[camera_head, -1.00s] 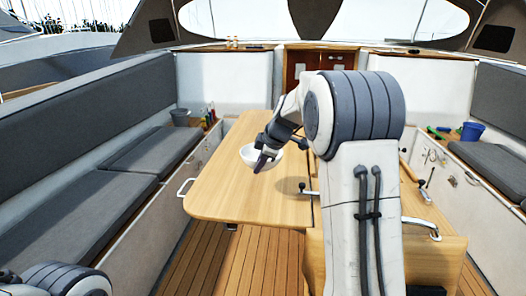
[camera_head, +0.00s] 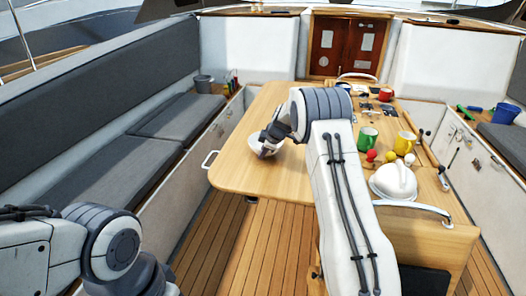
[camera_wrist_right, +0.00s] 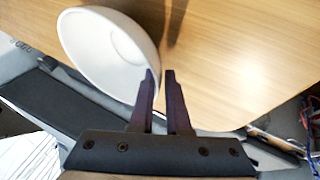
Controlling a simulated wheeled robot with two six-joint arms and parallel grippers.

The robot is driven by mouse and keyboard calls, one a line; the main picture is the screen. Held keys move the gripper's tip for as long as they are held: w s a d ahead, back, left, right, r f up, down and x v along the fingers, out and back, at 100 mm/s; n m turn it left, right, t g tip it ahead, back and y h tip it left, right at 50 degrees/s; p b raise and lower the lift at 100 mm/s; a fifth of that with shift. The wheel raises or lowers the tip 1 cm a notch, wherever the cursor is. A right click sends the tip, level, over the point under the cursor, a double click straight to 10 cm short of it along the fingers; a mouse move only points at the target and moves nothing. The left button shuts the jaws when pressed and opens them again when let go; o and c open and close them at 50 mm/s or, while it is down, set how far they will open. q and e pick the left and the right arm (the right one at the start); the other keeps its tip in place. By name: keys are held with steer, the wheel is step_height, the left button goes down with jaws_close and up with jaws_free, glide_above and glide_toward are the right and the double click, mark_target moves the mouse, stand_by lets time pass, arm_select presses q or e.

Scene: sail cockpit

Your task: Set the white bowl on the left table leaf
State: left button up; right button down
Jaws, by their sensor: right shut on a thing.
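The white bowl (camera_head: 290,152) is over the left table leaf (camera_head: 245,178), left of the table's middle. In the right wrist view the bowl (camera_wrist_right: 105,50) is tilted in the picture, with its rim beside the left finger. I cannot tell whether the bowl's base touches the leaf. Of my left arm only links show at lower left; its gripper is out of sight.
A green mug (camera_head: 368,138), a yellow mug (camera_head: 404,143), a red mug (camera_head: 386,95) and a white domed thing (camera_head: 394,181) are on the table's right part. The leaf's near part is clear.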

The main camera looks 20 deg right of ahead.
steer(key=shift+f, duration=0.3)
steer(key=shift+f+b, duration=0.2)
steer(key=shift+b, duration=0.2)
steer(key=c, duration=0.9)
jaws_free()
steer(key=shift+r, duration=0.1)
